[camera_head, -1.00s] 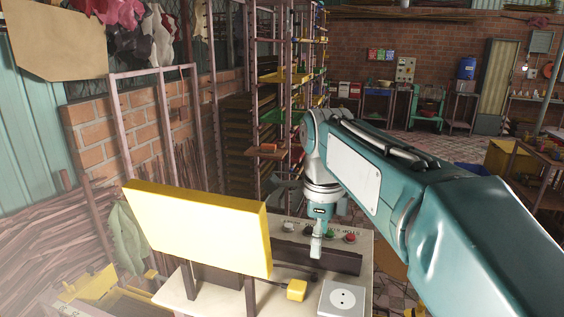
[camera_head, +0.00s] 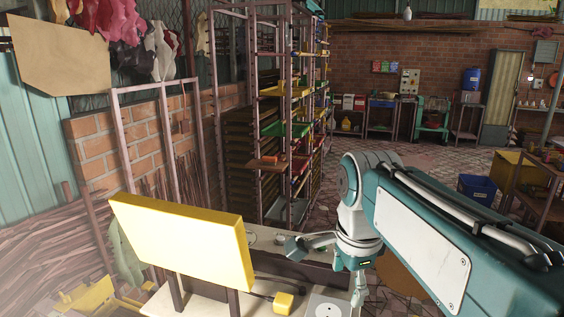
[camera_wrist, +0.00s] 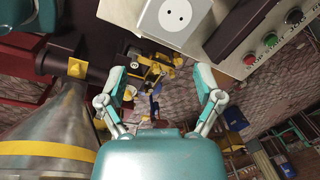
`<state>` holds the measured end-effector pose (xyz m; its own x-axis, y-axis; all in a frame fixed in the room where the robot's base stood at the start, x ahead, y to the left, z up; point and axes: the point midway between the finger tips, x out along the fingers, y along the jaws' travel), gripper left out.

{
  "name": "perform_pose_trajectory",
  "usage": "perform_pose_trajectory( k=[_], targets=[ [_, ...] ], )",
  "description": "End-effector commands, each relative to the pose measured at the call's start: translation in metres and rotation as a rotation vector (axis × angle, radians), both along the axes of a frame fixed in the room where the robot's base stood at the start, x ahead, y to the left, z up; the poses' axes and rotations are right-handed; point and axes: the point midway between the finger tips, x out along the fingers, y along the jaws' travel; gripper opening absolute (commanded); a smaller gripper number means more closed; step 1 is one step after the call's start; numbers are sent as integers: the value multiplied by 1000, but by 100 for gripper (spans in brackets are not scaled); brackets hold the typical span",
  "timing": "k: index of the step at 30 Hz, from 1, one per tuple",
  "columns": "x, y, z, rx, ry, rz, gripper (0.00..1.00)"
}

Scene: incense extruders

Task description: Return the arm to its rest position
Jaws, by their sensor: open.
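My gripper (camera_wrist: 161,84) is open and empty in the wrist view, its two fingers spread apart over a dim stretch of floor and yellow machinery. In the head view my arm reaches in from the right, bent down at the wrist, and part of my gripper (camera_head: 322,268) shows in front of the cream control table. The fingertips' lower part is hard to make out there.
A yellow panel (camera_head: 185,240) stands on the table at the left. A white socket plate (camera_head: 326,308) lies near my wrist and also shows in the wrist view (camera_wrist: 173,20). A metal cone-shaped vessel (camera_wrist: 45,125) is at left there.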

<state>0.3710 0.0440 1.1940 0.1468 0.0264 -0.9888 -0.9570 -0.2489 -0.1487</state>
Motion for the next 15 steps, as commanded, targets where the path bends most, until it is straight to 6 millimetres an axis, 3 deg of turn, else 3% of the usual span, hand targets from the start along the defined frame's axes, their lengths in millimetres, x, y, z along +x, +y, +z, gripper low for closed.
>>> perform_pose_trajectory(
  k=[15],
  targets=[
    [-93, -41, -59, -267, -259, 920, 84]
  ],
)
